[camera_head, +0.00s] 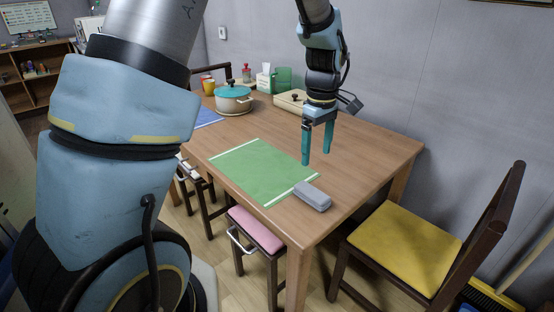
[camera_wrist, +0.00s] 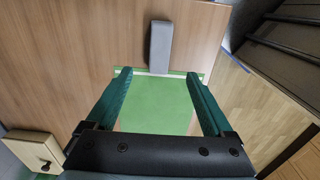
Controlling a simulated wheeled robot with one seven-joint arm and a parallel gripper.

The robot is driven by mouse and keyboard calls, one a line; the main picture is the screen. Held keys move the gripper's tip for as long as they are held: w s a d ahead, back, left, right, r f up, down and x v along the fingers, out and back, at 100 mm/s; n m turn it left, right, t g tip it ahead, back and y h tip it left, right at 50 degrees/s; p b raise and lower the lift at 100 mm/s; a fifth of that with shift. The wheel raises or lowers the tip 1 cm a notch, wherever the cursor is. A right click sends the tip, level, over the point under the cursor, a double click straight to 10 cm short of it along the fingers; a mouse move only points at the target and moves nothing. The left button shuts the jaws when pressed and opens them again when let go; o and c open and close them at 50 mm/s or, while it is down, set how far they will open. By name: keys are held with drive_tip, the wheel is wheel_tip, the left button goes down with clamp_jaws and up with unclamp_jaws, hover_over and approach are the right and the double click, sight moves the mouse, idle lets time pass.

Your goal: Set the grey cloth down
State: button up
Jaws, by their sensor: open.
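The grey cloth (camera_head: 313,195) is a folded block lying on the wooden table by the right end of the green mat (camera_head: 262,170). It touches or slightly overlaps the mat's white-striped edge. In the wrist view the grey cloth (camera_wrist: 160,46) lies beyond the fingertips, at the far edge of the green mat (camera_wrist: 157,104). My gripper (camera_head: 317,158) is open and empty, with teal fingers pointing down above the table, behind the cloth. In the wrist view my gripper (camera_wrist: 160,80) has its fingers wide apart over the mat, with nothing between them.
A teal-lidded pot (camera_head: 234,101), a cream box (camera_head: 291,101), a tissue box (camera_head: 265,78) and cups stand at the table's back. A yellow-seated chair (camera_head: 405,246) and a pink stool (camera_head: 256,230) stand by the table. The table's right side is clear.

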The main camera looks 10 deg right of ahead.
drive_tip(key=s+a+r+m, duration=0.1)
drive_tip(key=s+a+m, duration=0.1)
drive_tip(key=a, duration=1.3)
drive_tip(key=s+a+r+m+t, duration=0.1)
drive_tip(key=a+m, duration=0.4)
drive_tip(key=a, duration=1)
drive_tip(key=shift+s+r+t, duration=0.15)
drive_tip(key=shift+s+t, duration=0.15)
drive_tip(key=shift+s, duration=0.2)
drive_tip(key=shift+a+r, duration=0.1)
wheel_tip(320, 180, up, 2)
drive_tip(key=shift+r+p, duration=0.15)
drive_tip(key=shift+p, duration=1.1)
drive_tip(key=shift+c, duration=0.3)
